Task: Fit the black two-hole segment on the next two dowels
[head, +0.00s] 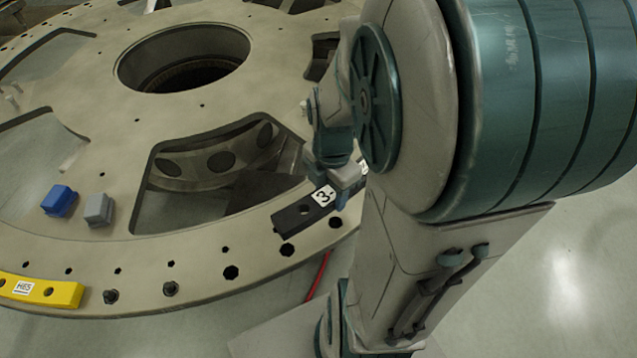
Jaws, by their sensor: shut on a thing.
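The black segment (293,217) has a white label reading "3" and a visible hole near its left end. My gripper (346,182) is shut on it near the label. Two dowels, a left one (111,296) and a right one (170,288), stand bare on the rim of the turret plate (150,240), left of the segment.
A yellow segment (60,292) lies on the rim at far left. A blue block (59,201) and a grey block (98,210) sit on the plate inward of the dowels. Large cutouts and a round central opening break the plate. A red strip (318,276) shows below the rim.

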